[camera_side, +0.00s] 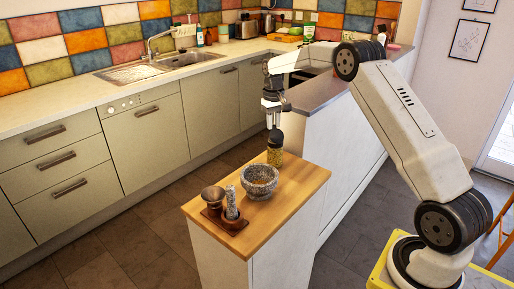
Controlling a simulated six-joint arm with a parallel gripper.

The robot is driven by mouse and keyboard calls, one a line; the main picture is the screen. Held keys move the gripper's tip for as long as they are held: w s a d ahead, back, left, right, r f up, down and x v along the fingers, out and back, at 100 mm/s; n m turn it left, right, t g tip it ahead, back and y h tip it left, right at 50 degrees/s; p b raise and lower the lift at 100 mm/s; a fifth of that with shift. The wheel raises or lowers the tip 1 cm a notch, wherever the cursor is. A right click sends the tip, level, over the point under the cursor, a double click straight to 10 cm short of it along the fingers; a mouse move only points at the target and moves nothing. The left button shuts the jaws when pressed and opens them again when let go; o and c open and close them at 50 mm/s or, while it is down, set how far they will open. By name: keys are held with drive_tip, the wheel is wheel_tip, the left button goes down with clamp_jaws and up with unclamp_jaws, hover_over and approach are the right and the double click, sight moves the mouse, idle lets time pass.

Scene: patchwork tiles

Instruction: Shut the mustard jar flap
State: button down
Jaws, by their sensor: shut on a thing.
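The mustard jar (275,156) stands upright at the far end of the wooden worktop (292,194). It has a yellow-green body and a dark top. My gripper (274,126) points down from above and is shut at the jar's dark top. The flap is too small to make out, so I cannot tell its angle or exactly which part of the top lies between the fingers.
A speckled stone mortar (260,181) stands on the worktop in front of the jar. Nearer the front left corner, a small wooden tray (226,224) holds a brown cup (213,196) and a grey speckled cylinder (231,203). The worktop's right side is clear. A dark-topped counter (314,95) stands behind.

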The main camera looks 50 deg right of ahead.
drive_tip(key=shift+w+d+f+g+y, duration=0.1)
drive_tip(key=shift+w+f+g+y, duration=0.15)
drive_tip(key=shift+g, duration=0.3)
drive_tip(key=shift+w+d+f+g+y, duration=0.1)
drive_tip(key=shift+w+f+g+y, duration=0.15)
drive_tip(key=shift+g, duration=0.3)
drive_tip(key=c, duration=0.5)
unclamp_jaws()
drive_tip(key=shift+r, duration=0.1)
drive_tip(key=shift+r, duration=1.6)
wheel_tip(320, 180, up, 6)
hover_over(280, 142)
drive_tip(key=shift+s+a+r, duration=0.5)
drive_tip(key=shift+s+r, duration=0.1)
drive_tip(key=shift+s, duration=0.8)
drive_tip(key=shift+s+a+r, duration=0.55)
drive_tip(key=shift+s+r, duration=0.1)
drive_tip(key=shift+s, duration=0.7)
drive_tip(key=shift+s+a+r, duration=0.5)
drive_tip(key=shift+s+r, duration=0.1)
drive_tip(key=shift+s, duration=0.8)
